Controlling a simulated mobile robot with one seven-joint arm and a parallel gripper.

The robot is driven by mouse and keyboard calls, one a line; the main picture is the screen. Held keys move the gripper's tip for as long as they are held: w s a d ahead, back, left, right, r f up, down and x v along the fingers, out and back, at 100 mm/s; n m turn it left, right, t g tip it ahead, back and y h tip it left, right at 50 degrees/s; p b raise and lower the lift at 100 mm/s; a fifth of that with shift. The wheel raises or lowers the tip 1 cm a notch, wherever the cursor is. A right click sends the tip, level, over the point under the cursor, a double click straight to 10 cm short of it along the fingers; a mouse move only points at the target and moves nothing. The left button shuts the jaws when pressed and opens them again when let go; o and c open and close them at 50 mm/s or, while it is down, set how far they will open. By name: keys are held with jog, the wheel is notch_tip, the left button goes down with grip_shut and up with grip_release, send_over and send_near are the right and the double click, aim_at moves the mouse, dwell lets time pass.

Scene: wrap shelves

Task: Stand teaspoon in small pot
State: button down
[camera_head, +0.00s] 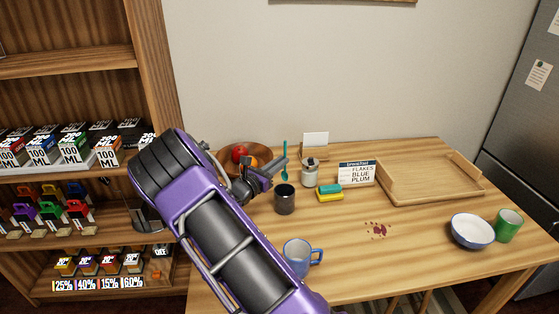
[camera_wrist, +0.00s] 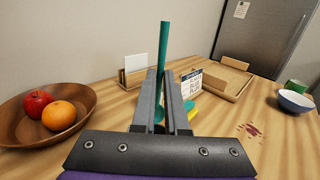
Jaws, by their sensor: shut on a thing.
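The teal teaspoon (camera_head: 285,152) is upright, handle up, with its bowl end low. My gripper (camera_head: 279,168) is shut on the teaspoon near its lower part. In the wrist view the teaspoon (camera_wrist: 163,48) rises from between the two fingers (camera_wrist: 160,100), and its lower end is partly hidden by them. A small dark grey pot (camera_head: 285,199) stands upright on the table, just below the teaspoon in the head view. The spoon's lower end shows above the pot's rim; the exact gap cannot be told. The pot is hidden in the wrist view.
A wooden bowl (camera_wrist: 88,100) with fruit lies left. A blue mug (camera_head: 297,257) is in front. A wooden tray (camera_head: 425,194) lies farther right.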

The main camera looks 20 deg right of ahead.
notch_tip(320, 180, down, 9)
jog(key=b, duration=0.5)
jog(key=shift+r, duration=0.2)
dwell(0.4)
jog(key=c, duration=0.9)
grip_release()
jog(key=shift+o, duration=0.2)
jog(key=v, duration=1.7)
jog(key=shift+a, duration=0.2)
